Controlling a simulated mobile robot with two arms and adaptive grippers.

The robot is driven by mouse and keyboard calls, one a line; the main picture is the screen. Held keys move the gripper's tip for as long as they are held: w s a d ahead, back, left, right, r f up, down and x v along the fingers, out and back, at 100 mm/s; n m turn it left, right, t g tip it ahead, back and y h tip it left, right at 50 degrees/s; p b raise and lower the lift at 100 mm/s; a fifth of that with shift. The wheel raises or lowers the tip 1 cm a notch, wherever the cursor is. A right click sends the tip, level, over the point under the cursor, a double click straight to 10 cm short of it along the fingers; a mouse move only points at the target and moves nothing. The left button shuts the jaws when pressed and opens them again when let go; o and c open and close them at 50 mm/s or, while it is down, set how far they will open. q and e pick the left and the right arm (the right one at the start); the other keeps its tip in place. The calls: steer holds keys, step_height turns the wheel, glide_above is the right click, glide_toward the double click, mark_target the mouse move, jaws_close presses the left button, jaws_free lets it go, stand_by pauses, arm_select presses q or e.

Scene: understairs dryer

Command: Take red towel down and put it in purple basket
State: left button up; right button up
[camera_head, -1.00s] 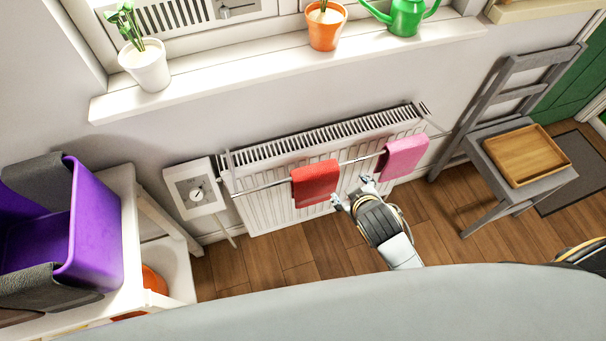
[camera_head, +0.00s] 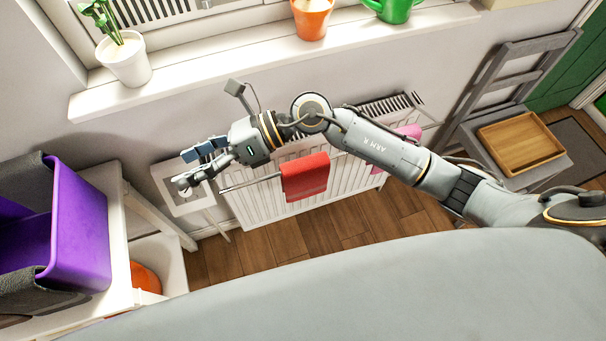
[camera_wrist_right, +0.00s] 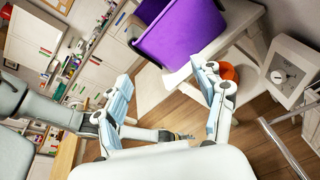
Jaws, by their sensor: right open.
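The red towel (camera_head: 305,178) hangs over the rail in front of the white radiator in the head view. The purple basket (camera_head: 80,228) stands on a white table at the left, with dark grey cloth over its sides. My right gripper (camera_head: 184,168) is open and empty, left of the towel and above the rail's left end, pointing toward the basket's side. In the right wrist view the open fingers (camera_wrist_right: 165,105) have nothing between them, and the purple basket (camera_wrist_right: 180,33) shows beyond them.
A pink towel (camera_head: 409,131) hangs further right on the rail, partly behind my right arm. A white box with a dial (camera_head: 176,190) is on the wall below my gripper. Potted plants stand on the windowsill (camera_head: 240,68). A chair with a wooden tray (camera_head: 521,143) is at right.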

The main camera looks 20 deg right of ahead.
steer(key=d+f+n+g+h, duration=0.1)
steer(key=d+f+n+h, duration=0.25)
steer(key=f, duration=0.25)
steer(key=n+t+h, duration=0.2)
steer(key=n+h, duration=0.1)
steer(key=h, duration=0.9)
glide_above(305, 160)
steer(key=shift+m+y, duration=0.25)
step_height(305, 160, down, 6)
steer(key=shift+a+f, duration=0.1)
steer(key=shift+a, duration=0.05)
steer(key=shift+d+f, duration=0.2)
steer(key=shift+d, duration=0.05)
step_height(305, 160, down, 8)
steer(key=shift+a+r+p, duration=0.1)
steer(key=shift+r+p, duration=0.05)
steer(key=shift+p, duration=0.35)
steer(key=f, duration=0.1)
steer(key=f+p, duration=0.1)
steer(key=f, duration=0.2)
steer(key=shift+s+a+f+p, duration=0.3)
steer(key=shift+f, duration=0.45)
arm_select(q)
steer(key=shift+d+r, duration=0.2)
steer(key=shift+r, duration=0.45)
steer(key=shift+d+r, duration=0.15)
steer(key=shift+r, duration=0.45)
arm_select(e)
steer(key=shift+c, duration=0.4)
